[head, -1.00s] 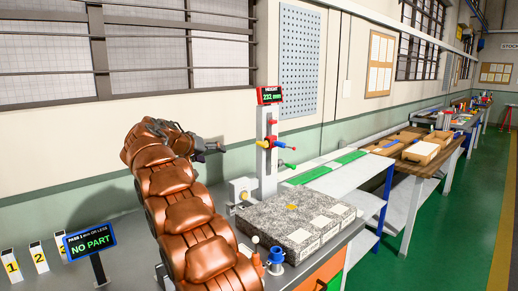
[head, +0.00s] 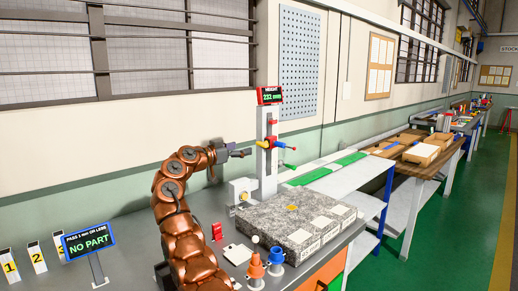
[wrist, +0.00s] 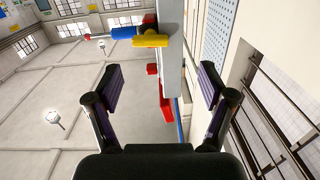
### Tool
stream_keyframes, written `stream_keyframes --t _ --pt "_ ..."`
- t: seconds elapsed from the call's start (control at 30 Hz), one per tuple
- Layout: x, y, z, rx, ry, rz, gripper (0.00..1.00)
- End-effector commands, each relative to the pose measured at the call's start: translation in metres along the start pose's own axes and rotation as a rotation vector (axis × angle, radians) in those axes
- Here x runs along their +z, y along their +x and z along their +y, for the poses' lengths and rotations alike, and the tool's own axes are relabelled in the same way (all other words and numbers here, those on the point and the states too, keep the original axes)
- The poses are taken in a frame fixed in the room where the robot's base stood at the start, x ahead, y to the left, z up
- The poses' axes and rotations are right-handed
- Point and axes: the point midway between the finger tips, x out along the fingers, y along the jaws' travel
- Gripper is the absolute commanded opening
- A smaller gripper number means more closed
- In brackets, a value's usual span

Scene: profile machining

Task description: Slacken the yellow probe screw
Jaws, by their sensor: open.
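The yellow probe screw (head: 262,145) sits on the left side of the height gauge's grey column (head: 267,175). In the wrist view the yellow screw (wrist: 150,41) shows at the top, ahead of the fingers, beside a blue part (wrist: 124,33). My gripper (head: 243,153) is just left of the screw in the head view, apart from it. In the wrist view my gripper (wrist: 157,82) is open, with nothing between its two dark finger pads. The gauge's display (head: 269,95) reads about 232 mm.
A granite plate (head: 297,222) with pale blocks lies at the gauge's foot. Orange (head: 256,268) and blue (head: 276,258) fixtures stand in front. A "NO PART" sign (head: 88,243) and numbered stands are at left. The bench between is mostly clear.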

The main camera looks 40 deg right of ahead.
Motion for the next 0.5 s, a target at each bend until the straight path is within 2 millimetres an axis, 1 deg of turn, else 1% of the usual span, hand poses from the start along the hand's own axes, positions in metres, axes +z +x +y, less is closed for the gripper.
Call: stream_keyframes --t 0.03,0.1,0.27,0.37,0.5 --pt "0.004 0.002 0.004 0.01 0.015 0.006 0.81" --pt "0.006 0.003 0.007 0.019 0.03 0.014 0.81" --pt "0.004 0.011 0.013 0.031 0.044 0.021 0.81" --pt "0.002 0.022 0.013 0.033 0.042 0.021 0.81" --pt "0.001 0.043 0.014 0.032 0.043 0.02 0.81"
